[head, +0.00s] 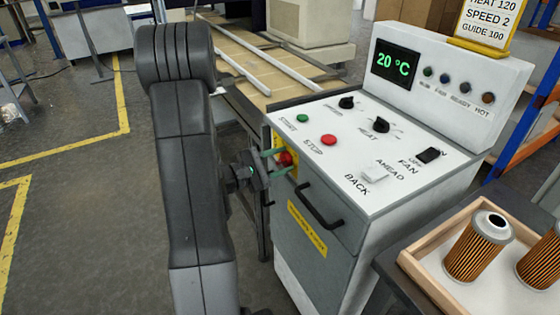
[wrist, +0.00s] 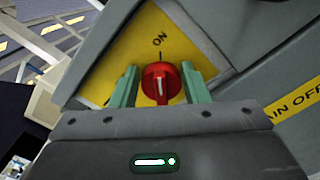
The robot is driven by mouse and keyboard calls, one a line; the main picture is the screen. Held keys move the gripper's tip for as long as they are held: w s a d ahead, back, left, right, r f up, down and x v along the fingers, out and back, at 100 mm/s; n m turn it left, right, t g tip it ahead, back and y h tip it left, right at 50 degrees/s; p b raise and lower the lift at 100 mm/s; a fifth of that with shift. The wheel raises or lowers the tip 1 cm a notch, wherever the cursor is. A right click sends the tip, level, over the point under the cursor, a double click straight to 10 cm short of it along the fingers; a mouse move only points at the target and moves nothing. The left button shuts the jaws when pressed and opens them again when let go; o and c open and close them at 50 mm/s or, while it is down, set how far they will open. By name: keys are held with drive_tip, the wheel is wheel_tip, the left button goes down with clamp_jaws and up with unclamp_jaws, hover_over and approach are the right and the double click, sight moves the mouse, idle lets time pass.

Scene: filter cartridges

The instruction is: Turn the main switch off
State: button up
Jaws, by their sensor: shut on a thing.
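The main switch is a red round knob (wrist: 157,84) on a yellow plate (wrist: 118,52) marked ON. Its white pointer line stands in line with the tick under ON in the wrist view. In the head view the red knob (head: 286,158) sits on the cabinet's side face, partly covered by my gripper. My gripper (head: 277,162) reaches it from the left. Its two green fingers in the wrist view (wrist: 159,80) lie on either side of the knob and are shut on it. The word OFF of the plate is not visible.
The control cabinet (head: 370,215) has a black handle (head: 320,207) and a yellow label strip (head: 307,229) below the switch. Its display (head: 396,65) reads 20 °C. A wooden tray (head: 425,280) with filter cartridges (head: 477,248) stands at the right.

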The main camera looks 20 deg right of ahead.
drive_tip(key=n, duration=0.1)
drive_tip(key=n+p, duration=0.1)
drive_tip(key=n, duration=0.2)
drive_tip(key=shift+w+r+n+p, duration=0.25)
drive_tip(key=shift+w+n+p, duration=0.05)
drive_tip(key=shift+n+p, duration=0.1)
drive_tip(key=n+p, duration=0.1)
drive_tip(key=n, duration=0.1)
drive_tip(key=n+p, duration=0.1)
drive_tip(key=n, duration=0.1)
drive_tip(key=shift+w, duration=0.3)
drive_tip(key=n+p, duration=0.1)
drive_tip(key=n, duration=0.1)
drive_tip(key=n+p, duration=0.2)
drive_tip(key=n, duration=0.1)
drive_tip(key=shift+w+n+p, duration=0.3)
drive_tip(key=shift+w+p, duration=0.05)
drive_tip(key=shift+w+a+f+n+p, duration=0.15)
drive_tip(key=shift+n+p, duration=0.25)
drive_tip(key=shift+n, duration=0.3)
drive_tip(key=shift+s+d+f+n+p, duration=0.15)
drive_tip(key=shift+n+p, duration=0.2)
drive_tip(key=shift+n, duration=0.35)
drive_tip(key=shift+w+a, duration=0.1)
drive_tip(key=o, duration=1)
drive_tip(key=shift+c, duration=0.2)
drive_tip(key=s+a+b, duration=0.1)
drive_tip(key=a, duration=1.2)
drive_tip(key=shift+a, duration=0.4)
drive_tip(key=shift+d, duration=0.1)
